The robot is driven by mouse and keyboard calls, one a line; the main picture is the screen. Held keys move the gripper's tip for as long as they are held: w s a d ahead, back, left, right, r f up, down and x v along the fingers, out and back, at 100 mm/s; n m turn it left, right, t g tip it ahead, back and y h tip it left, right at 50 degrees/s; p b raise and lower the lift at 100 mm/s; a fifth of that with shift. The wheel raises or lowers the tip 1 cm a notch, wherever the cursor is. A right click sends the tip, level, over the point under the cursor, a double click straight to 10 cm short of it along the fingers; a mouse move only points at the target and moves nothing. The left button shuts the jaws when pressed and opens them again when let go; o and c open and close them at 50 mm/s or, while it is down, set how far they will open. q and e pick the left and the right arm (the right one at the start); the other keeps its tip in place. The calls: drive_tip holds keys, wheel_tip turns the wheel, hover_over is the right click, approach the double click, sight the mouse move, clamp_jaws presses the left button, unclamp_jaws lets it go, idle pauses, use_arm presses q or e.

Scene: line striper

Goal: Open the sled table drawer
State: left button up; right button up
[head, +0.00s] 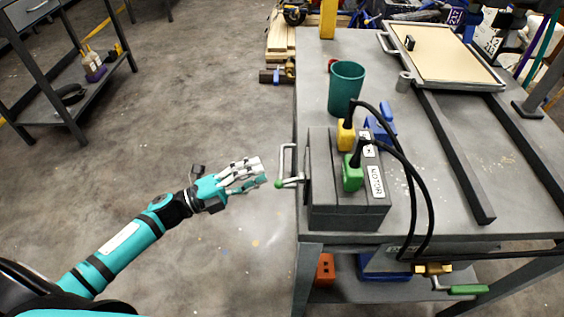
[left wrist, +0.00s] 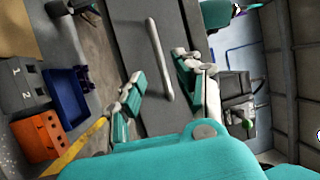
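The sled table (head: 450,215) is a grey metal table on the right of the head view. A silver bar handle (head: 284,163) stands out from its left side; the drawer front is hidden at this angle. In the left wrist view the handle (left wrist: 158,58) runs across a dark grey front (left wrist: 125,35). My left gripper (head: 262,172) is just left of the handle, fingers pointing at it. In the left wrist view its fingers are spread, one on each side of the handle's line, with no visible contact. My right gripper is not seen.
A grey control box (head: 345,205) with yellow and green plugs and black cables stands near the handle. A small green-tipped lever (head: 288,183) sits beside the handle. A teal cup (head: 346,88) stands farther back. The floor (head: 210,110) left of the table is clear.

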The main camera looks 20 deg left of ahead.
sight(282, 162)
use_arm(q)
drive_tip(key=x, duration=0.7)
clamp_jaws()
idle(0.4)
